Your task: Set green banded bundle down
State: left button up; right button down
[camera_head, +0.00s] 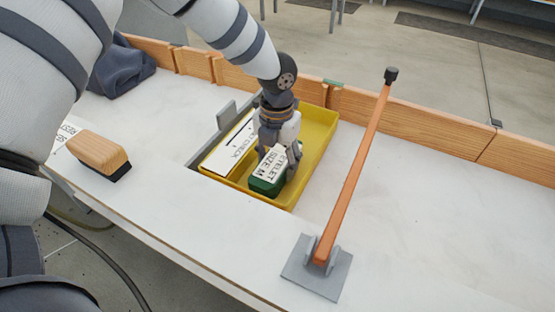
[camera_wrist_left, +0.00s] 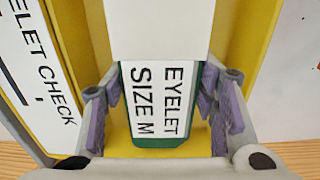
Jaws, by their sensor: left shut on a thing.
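The green banded bundle (camera_head: 267,182) has a white top label reading "EYELET SIZE M". It is in the yellow tray (camera_head: 314,158), near the tray's front side. My left gripper (camera_head: 278,165) reaches down into the tray and is shut on the bundle. In the left wrist view the bundle (camera_wrist_left: 158,110) sits between the purple-padded fingers, with yellow tray floor around it. I cannot tell whether the bundle's underside touches the tray floor. My right gripper is not in view.
A white "EYELET CHECK" card (camera_head: 232,147) lies at the tray's left side. An orange lever (camera_head: 352,170) on a grey base stands to the right. A wooden-topped brush (camera_head: 98,152) and dark cloth (camera_head: 122,68) are at left. A low wooden wall (camera_head: 415,125) runs behind.

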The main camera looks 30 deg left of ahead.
aim_at(277, 160)
pick_arm(q)
jog(key=shift+f, duration=0.1)
jog(key=o, duration=1.4)
notch_tip(277, 160, up, 12)
jog(key=shift+r+p, duration=0.2)
jog(key=shift+p, duration=0.25)
